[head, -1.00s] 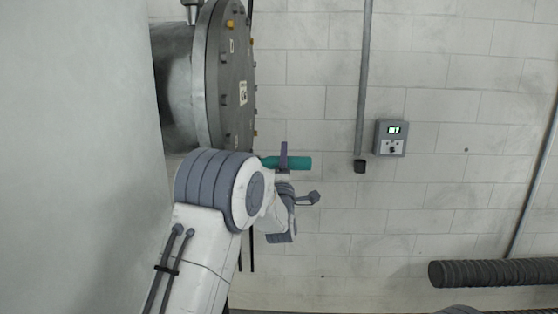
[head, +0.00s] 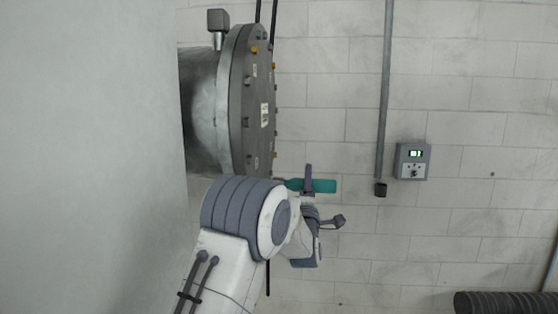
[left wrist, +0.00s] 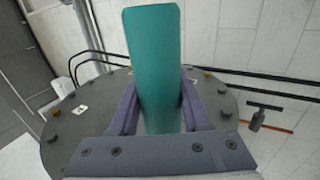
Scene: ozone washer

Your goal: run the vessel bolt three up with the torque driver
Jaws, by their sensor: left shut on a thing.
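The teal torque driver (head: 324,186) is in my left gripper (head: 308,181), beside the lower part of the vessel lid in the head view. In the left wrist view the driver (left wrist: 155,60) stands between the purple fingers of the shut left gripper (left wrist: 158,105). The vessel (head: 202,100) has a round grey lid (head: 252,105) with several bolts round its rim, some orange (head: 254,49), some grey. The driver's tip shows close to the lid's lower rim, partly hidden by my arm; I cannot tell whether it touches a bolt, or which bolt is three. My right gripper is not in view.
A dark ribbed hose (head: 505,303) is at the lower right. A T-handled tool (left wrist: 257,120) shows in the left wrist view. Space right of the driver is clear.

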